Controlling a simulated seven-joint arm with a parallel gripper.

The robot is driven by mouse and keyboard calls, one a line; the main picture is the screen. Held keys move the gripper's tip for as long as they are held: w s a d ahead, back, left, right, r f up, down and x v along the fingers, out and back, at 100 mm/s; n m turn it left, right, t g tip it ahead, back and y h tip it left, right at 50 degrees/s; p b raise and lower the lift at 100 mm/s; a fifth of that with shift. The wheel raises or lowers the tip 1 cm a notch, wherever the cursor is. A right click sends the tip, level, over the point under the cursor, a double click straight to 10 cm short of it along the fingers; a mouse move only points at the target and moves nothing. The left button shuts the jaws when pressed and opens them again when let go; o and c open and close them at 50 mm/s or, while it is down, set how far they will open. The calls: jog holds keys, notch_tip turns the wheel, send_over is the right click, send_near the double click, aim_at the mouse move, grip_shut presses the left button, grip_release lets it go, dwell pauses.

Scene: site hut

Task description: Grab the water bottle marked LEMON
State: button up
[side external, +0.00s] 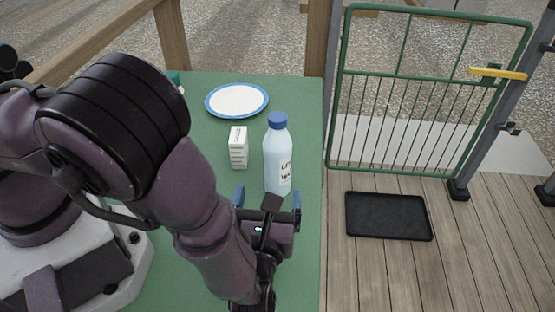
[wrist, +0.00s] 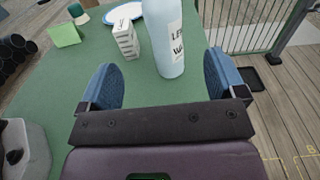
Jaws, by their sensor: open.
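A pale blue water bottle (side external: 277,155) with a blue cap stands upright on the green table, near its right edge. Its label is only partly visible and starts with "LE"; the rest is cut off by the bottle's curve. The bottle also shows in the wrist view (wrist: 166,38), with its top out of frame. My gripper (side external: 268,200) is low over the table, on the near side of the bottle. In the wrist view its blue fingers (wrist: 161,80) are spread wide, with the bottle ahead of the gap between them. Nothing is held.
A small white printed box (side external: 238,148) stands just left of the bottle. A blue-rimmed white plate (side external: 237,100) lies behind. A green folded card (wrist: 64,35) is farther left. A black tray (side external: 388,216) lies on the wooden floor to the right, before a green gate (side external: 425,95).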

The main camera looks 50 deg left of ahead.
aim_at(276, 157)
jog(key=x, duration=1.3)
jog(key=shift+w+d+r, duration=0.1)
jog(key=shift+w+r, duration=0.1)
jog(key=c, duration=1.3)
jog(key=shift+r, duration=0.1)
